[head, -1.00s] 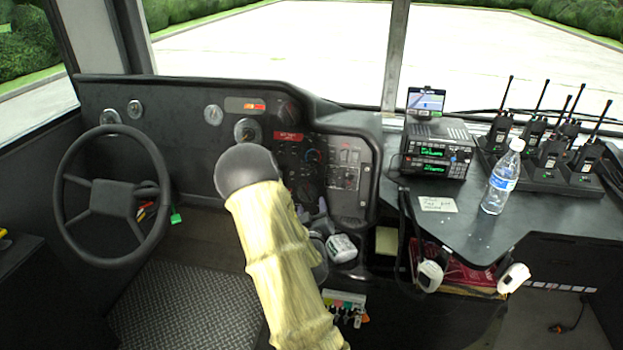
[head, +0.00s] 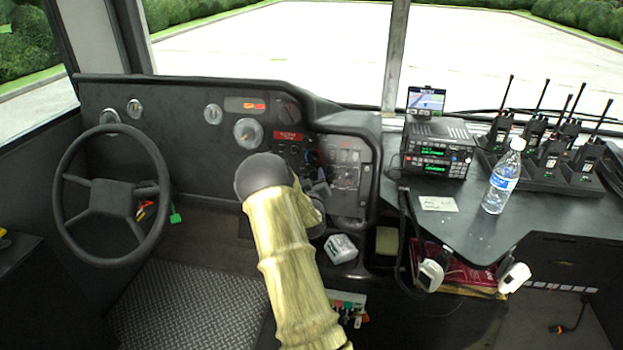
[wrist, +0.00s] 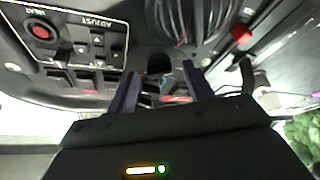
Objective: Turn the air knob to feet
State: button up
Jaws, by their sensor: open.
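The dash's control panel (head: 290,150) stands right of the steering wheel, with several dark knobs and a red label. A knob with a coloured ring (head: 313,158) shows just above my gripper; I cannot read which knob is the air knob. My gripper (head: 319,190) is at the panel's lower part, partly hidden by my arm. In the wrist view my gripper (wrist: 161,82) has its two fingers apart, with a small dark knob (wrist: 158,64) between and beyond the tips. Contact cannot be told. The lower-left knobs are hidden by my arm.
A switch panel (wrist: 70,40) marked ADJUST, with a red-centred knob, lies left in the wrist view. The steering wheel (head: 112,197) is at left. A white cup-like object (head: 341,248) sits below the panel. A radio (head: 437,150) and bottle (head: 502,178) stand on the right counter.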

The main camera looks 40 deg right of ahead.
jog(key=shift+w+d, duration=0.3)
jog(key=shift+w, duration=0.05)
jog(key=shift+c, duration=0.2)
jog(key=c, duration=0.9)
jog(key=shift+c, duration=0.2)
jog(key=shift+f+m+h+b, duration=0.1)
jog(key=shift+m+h+b, duration=0.2)
jog(key=shift+m+b, duration=0.2)
jog(key=m+b, duration=0.1)
jog(key=m+g+h+b, duration=0.1)
jog(key=m, duration=0.1)
jog(key=shift+w+a+f, duration=0.1)
jog(key=shift+a+f, duration=0.05)
jog(key=m+b, duration=0.1)
jog(key=m, duration=0.1)
jog(key=m+g+h+b, duration=0.1)
jog(key=m+b, duration=0.1)
jog(key=shift+w+a+m+h, duration=0.15)
jog(key=shift+m+h, duration=0.15)
jog(key=shift+m+g+h+b, duration=0.45)
jog(key=shift+m+g, duration=0.35)
jog(key=shift+m, duration=0.7)
jog(key=shift+r, duration=0.2)
